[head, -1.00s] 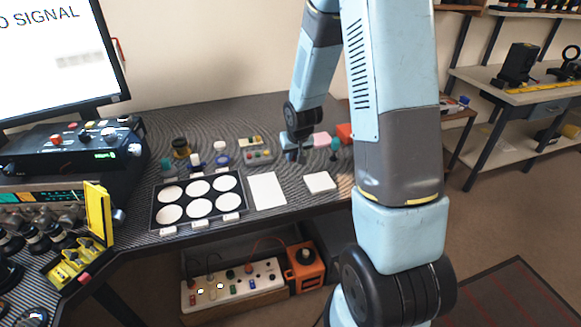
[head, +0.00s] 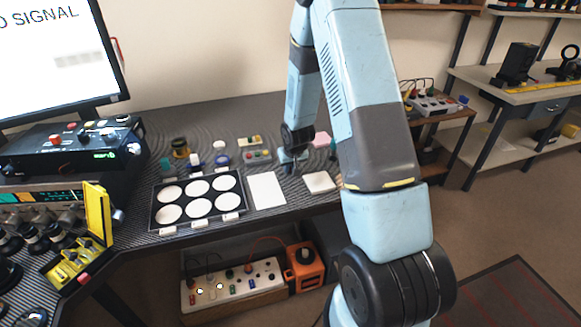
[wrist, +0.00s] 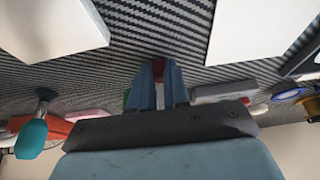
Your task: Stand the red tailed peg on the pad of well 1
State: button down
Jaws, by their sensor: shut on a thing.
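My gripper (head: 289,169) is over the mat behind the white sheet, right of the black tray (head: 154,212). In the wrist view my gripper (wrist: 158,88) is shut on the red tailed peg (wrist: 158,66). Only a small red part shows beyond the fingertips; its tail and lower end cannot be made out. The tray holds round white pads in two rows, all bare. White labels sit along its front and back edges, but their numbers are too small to read, so I cannot tell which is well 1.
A white sheet (head: 267,190) lies between the tray and a white block (head: 319,182). Small jars and a grey button box (head: 257,156) stand behind. A teal-topped tool (wrist: 32,134) and a pink block (head: 322,139) are near my arm. A monitor stands at left.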

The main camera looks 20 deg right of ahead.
jog(key=c, duration=1.1)
grip_release()
